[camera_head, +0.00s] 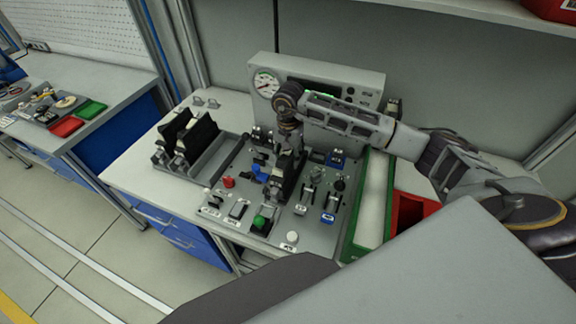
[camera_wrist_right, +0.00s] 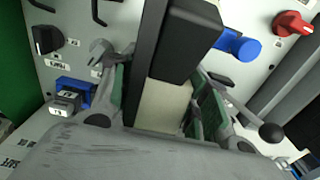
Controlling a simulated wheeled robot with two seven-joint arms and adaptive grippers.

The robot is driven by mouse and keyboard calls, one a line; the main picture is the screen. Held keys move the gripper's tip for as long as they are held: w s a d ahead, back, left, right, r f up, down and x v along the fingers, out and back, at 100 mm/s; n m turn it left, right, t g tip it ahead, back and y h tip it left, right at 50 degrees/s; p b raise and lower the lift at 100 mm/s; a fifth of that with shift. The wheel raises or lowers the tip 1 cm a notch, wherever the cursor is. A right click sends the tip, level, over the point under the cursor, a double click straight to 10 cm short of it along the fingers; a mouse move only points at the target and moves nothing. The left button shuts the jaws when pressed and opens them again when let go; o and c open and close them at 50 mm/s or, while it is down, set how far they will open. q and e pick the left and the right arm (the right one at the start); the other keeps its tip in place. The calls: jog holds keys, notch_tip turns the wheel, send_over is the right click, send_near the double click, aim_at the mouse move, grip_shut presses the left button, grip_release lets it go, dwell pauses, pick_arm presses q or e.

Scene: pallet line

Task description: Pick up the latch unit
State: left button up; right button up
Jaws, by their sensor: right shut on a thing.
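The latch unit (camera_head: 287,180) is an upright, narrow black and grey block at the middle of the control panel. In the wrist view it is a black block (camera_wrist_right: 188,42) above a pale body, between the fingers. My right gripper (camera_head: 288,150) comes down from above and is shut on it. In the wrist view both green-padded fingers of the right gripper (camera_wrist_right: 160,105) are on either side of it. Its lower end is partly hidden, and I cannot tell whether it touches the panel. My left gripper is not in view.
The panel (camera_head: 240,226) carries several knobs, buttons and switches around the unit, including a blue knob (camera_wrist_right: 240,46) and a red knob (camera_wrist_right: 293,23). A rack (camera_head: 218,160) with black units stands left. A gauge box (camera_head: 345,82) stands behind. A red bin (camera_head: 408,208) is right.

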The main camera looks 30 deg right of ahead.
grip_shut()
jog(key=shift+r, duration=0.1)
jog(key=shift+r, duration=0.4)
jog(key=shift+r+b, duration=1)
jog(key=shift+r, duration=3.55)
notch_tip(320, 180, up, 7)
jog(key=p, duration=0.3)
